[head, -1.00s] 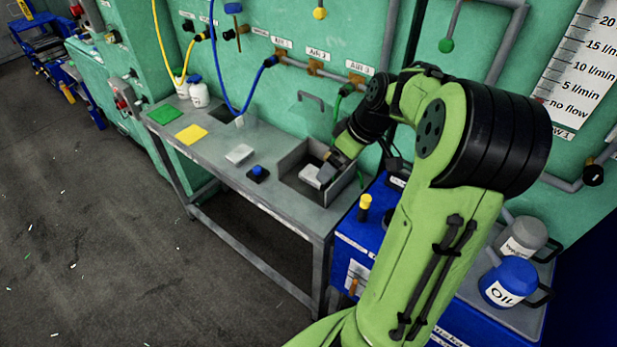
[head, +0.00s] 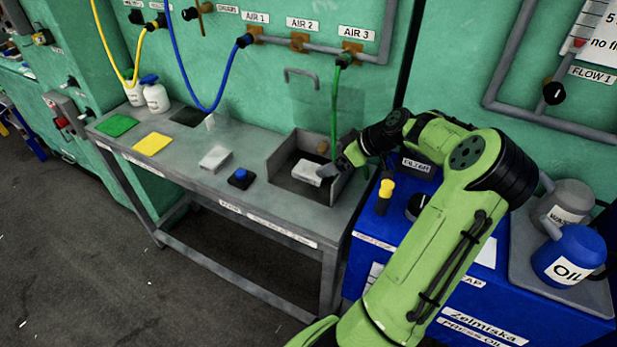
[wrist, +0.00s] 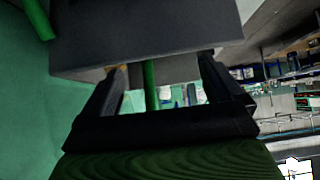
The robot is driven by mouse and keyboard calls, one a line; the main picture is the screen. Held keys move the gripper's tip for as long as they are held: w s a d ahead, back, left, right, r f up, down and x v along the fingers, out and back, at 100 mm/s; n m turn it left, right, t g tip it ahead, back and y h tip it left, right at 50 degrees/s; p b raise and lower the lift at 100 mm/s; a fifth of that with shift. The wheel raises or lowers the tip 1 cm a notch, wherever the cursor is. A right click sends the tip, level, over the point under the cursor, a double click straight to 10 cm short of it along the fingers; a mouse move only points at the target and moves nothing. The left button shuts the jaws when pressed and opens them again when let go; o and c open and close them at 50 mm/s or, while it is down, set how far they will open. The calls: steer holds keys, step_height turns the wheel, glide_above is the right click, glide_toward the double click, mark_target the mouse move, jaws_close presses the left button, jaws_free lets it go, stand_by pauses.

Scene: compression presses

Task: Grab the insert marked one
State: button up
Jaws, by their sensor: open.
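A second white block (head: 215,158) lies on the bench top, also without a legible mark. My gripper (head: 338,166) is at the right side of the bin, close to the first block; I cannot tell whether they touch. In the wrist view my gripper (wrist: 162,68) has its two fingers wide apart. A large grey surface (wrist: 150,35) covers the view at the fingertips; I cannot tell whether it is block or bin.
A green hose (head: 334,110) hangs behind the bin and passes close behind my fingers in the wrist view. A black-and-blue button (head: 240,176) and yellow (head: 152,144) and green (head: 117,125) pads are on the bench. A blue cabinet (head: 380,232) stands right of it.

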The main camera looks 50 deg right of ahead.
mark_target(311, 169)
steer(key=b+x, duration=0.2)
steer(key=x, duration=0.6)
steer(key=shift+w+f, duration=0.3)
steer(key=shift+r, duration=0.1)
steer(key=shift+c, duration=0.2)
steer(key=c, duration=1.3)
